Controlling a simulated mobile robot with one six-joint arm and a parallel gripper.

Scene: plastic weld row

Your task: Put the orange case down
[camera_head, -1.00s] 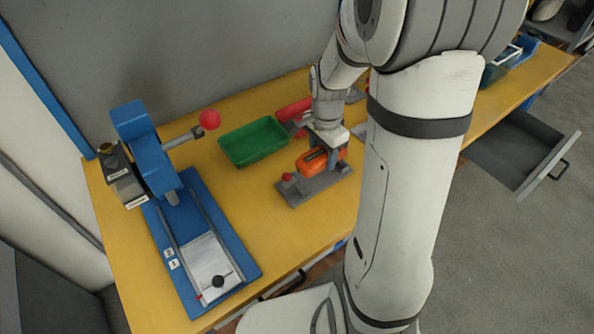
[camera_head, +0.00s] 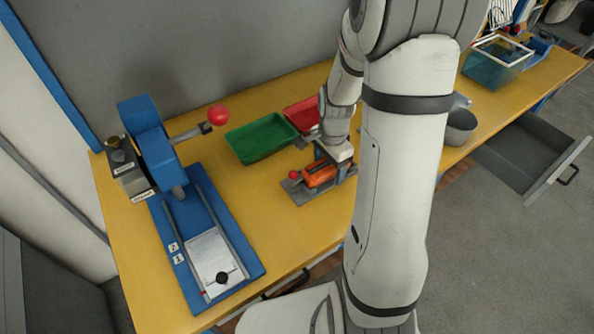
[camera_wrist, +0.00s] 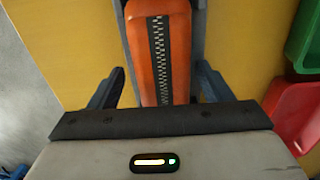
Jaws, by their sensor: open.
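The orange case (camera_head: 319,175) lies on a grey fixture (camera_head: 299,194) with a small red knob, on the yellow table. My gripper (camera_head: 325,166) is right over the case, pointing down. In the wrist view the case (camera_wrist: 160,40) shows a dark zip-like strip along its length. The two fingers of my gripper (camera_wrist: 160,88) stand apart on either side of the case, with a visible gap on each side. The gripper is open. My arm hides part of the fixture's right side in the head view.
A green tray (camera_head: 261,139) and a red tray (camera_head: 302,113) stand behind the fixture. A blue lever press (camera_head: 158,155) with a red ball handle (camera_head: 218,115) stands at left. A grey cup (camera_head: 460,128) is right of my arm. An open drawer (camera_head: 540,155) juts out at right.

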